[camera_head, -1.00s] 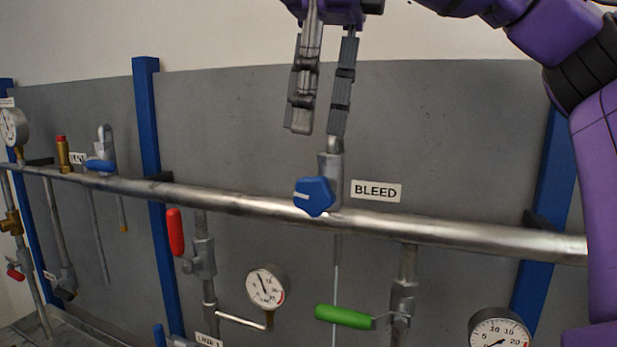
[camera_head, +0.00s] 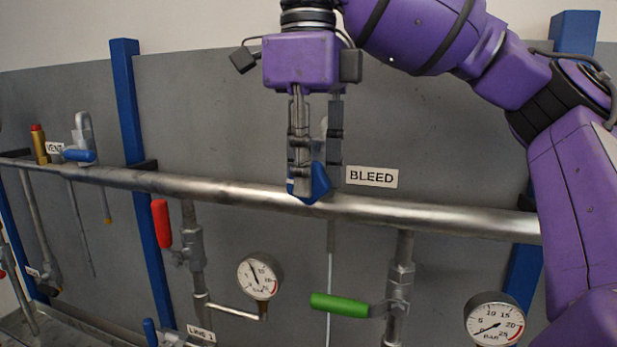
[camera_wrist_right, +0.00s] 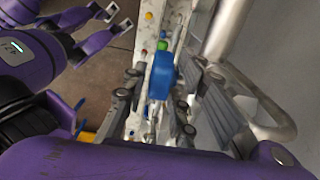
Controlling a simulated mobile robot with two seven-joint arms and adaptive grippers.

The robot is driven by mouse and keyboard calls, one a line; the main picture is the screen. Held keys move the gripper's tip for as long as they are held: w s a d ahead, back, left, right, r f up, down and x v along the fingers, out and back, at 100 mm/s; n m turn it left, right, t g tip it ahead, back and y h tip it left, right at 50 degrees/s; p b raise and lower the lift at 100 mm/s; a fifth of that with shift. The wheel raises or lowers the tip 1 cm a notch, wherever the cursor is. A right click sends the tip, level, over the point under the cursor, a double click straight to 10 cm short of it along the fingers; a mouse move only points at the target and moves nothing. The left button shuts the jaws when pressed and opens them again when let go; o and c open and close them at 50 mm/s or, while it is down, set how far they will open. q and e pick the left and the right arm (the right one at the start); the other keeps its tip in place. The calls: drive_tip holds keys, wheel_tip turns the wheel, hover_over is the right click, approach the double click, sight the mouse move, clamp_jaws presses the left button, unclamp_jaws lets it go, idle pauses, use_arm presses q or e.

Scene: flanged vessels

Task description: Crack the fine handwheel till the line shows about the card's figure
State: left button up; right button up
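The fine handwheel is a small blue knob (camera_head: 319,184) on the horizontal steel pipe, left of the BLEED label (camera_head: 372,177). My right gripper (camera_head: 317,180) points down at it in the head view, one finger in front of the knob and one behind its right side. In the right wrist view the knob (camera_wrist_right: 161,75) lies between the spread fingers (camera_wrist_right: 170,105), with a gap showing at the right finger; contact is unclear. A round gauge (camera_head: 260,277) hangs below, its needle pointing up-left. No figure card is legible. My left gripper is not in the head view.
A green lever (camera_head: 340,305) and a red lever (camera_head: 161,223) sit below the pipe (camera_head: 440,213). Another gauge (camera_head: 495,319) is at lower right, needle pointing lower left. Purple parts of mine edge the wrist view.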

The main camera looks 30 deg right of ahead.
drive_tip(key=shift+w+f, duration=0.1)
drive_tip(key=shift+f, duration=0.55)
drive_tip(key=shift+c, duration=0.5)
clamp_jaws()
